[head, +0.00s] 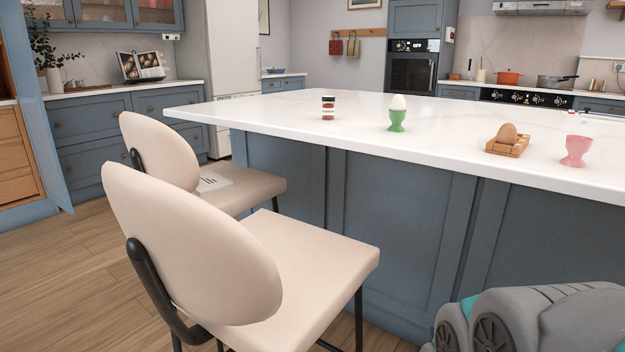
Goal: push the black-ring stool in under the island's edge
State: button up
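Two cream stools with oval backs and black metal frames stand at the near left side of the island (230,112). The nearer stool (318,270) has its back toward me and its seat beside the island's blue panels, apparently outside the counter edge. The farther stool (262,186) stands behind it, and a flat grey-white item with dark marks (211,182) lies on its seat. No black ring shows clearly on either stool, so I cannot tell which is the black-ring one. The lower legs are hidden or cut off by the frame. My gripper is not in view.
On the island top are a small dark-lidded jar (328,107), a green egg cup (397,120) with a white egg, a wooden holder (510,146) with a brown egg, and a pink cup (576,150). Wooden floor (70,275) is clear at left.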

aim_at(267, 280)
jog(key=k+j+u, duration=0.4)
jog(key=k+j, duration=0.15)
jog(key=j, duration=0.2)
jog(key=k+j+u, duration=0.2)
jog(key=j, duration=0.25)
jog(key=k, duration=0.05)
